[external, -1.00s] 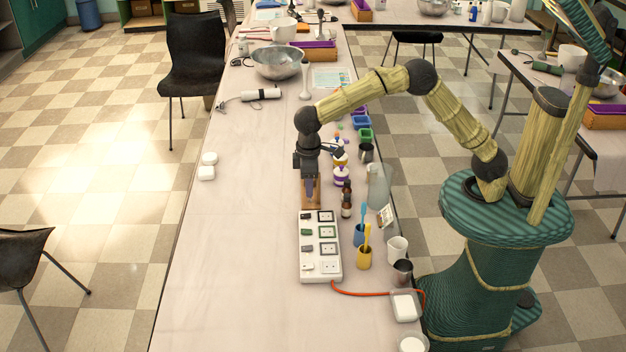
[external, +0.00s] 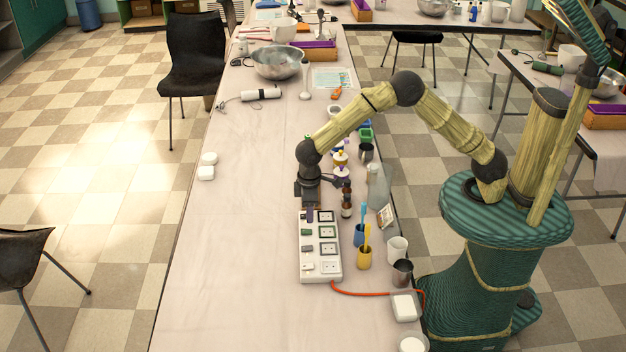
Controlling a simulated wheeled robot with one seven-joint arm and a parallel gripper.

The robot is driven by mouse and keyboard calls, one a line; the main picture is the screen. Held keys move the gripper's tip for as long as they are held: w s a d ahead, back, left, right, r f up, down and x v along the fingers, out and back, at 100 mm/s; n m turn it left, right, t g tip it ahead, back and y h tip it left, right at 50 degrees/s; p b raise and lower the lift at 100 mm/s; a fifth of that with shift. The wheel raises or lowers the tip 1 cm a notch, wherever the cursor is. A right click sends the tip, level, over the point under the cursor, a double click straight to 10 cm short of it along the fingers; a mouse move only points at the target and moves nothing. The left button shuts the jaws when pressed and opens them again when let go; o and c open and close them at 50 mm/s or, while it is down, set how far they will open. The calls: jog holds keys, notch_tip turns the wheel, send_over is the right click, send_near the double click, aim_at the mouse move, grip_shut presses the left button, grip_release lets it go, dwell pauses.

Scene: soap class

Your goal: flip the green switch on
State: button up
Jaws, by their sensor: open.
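A white power strip (external: 335,268) lies lengthwise on the table. It has a column of switches on its left and a column of sockets on its right. The green switch (external: 306,232) is second from the far end, in the left column. I cannot tell its tilt. My gripper (external: 310,214) points down at the strip's far end, just beyond the green switch. Its fingertips are near the far switch, which they partly hide. Whether they touch the strip cannot be told. The gripper holds nothing that I can see.
An orange-red cord (external: 360,294) runs right from the strip to a white box (external: 404,306). A blue cup (external: 359,236), a yellow cup (external: 364,258) and a brown bottle (external: 346,207) stand close on the right. The table left of the strip is clear.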

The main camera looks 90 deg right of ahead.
aim_at(310, 231)
notch_tip(310, 231, down, 7)
jog(key=shift+f, duration=0.1)
dwell(0.3)
